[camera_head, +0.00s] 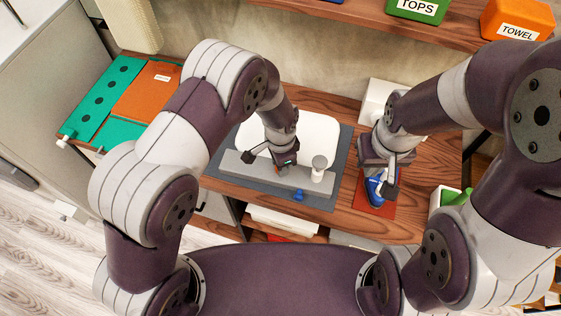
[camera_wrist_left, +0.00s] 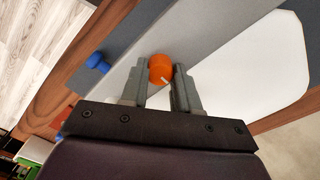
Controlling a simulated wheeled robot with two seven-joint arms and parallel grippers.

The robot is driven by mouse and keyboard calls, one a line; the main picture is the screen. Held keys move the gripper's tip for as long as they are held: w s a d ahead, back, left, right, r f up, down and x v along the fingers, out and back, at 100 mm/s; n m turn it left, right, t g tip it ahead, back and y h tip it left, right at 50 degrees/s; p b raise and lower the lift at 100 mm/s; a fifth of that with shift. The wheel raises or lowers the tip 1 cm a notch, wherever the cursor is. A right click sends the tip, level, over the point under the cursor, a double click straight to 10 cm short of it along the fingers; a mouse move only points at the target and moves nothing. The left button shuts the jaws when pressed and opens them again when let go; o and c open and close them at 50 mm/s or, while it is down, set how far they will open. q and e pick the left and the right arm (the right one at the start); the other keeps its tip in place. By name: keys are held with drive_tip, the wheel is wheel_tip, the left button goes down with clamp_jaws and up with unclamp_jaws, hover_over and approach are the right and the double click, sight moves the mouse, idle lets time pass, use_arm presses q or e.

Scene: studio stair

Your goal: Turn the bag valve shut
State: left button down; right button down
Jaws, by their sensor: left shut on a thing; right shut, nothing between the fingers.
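The bag valve shows as an orange knob (camera_wrist_left: 160,67) with a white pointer mark, on a long grey bar (camera_head: 240,168) along the front of a white bag (camera_head: 313,130). My left gripper (camera_head: 284,168) reaches down to the bar. In the left wrist view its fingers (camera_wrist_left: 160,88) are shut on the orange knob, one on each side. In the head view the gripper mostly hides the knob. My right gripper (camera_head: 390,186) is shut and empty, over a blue object (camera_head: 375,191) on a red mat (camera_head: 366,206); whether they touch I cannot tell.
A blue knob (camera_head: 298,195) sits at the front of the bar, and a white cap (camera_head: 319,163) stands near its right end. A dark grey mat (camera_head: 340,178) lies under the bag. A green and orange board (camera_head: 108,98) lies at left. Bins marked TOPS (camera_head: 418,8) and TOWEL (camera_head: 518,18) stand behind.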

idle(0.5)
use_arm(q)
drive_tip(key=c, duration=0.8)
unclamp_jaws()
wheel_tip(320, 180, up, 8)
drive_tip(key=p, duration=0.6)
drive_tip(key=shift+r, duration=0.15)
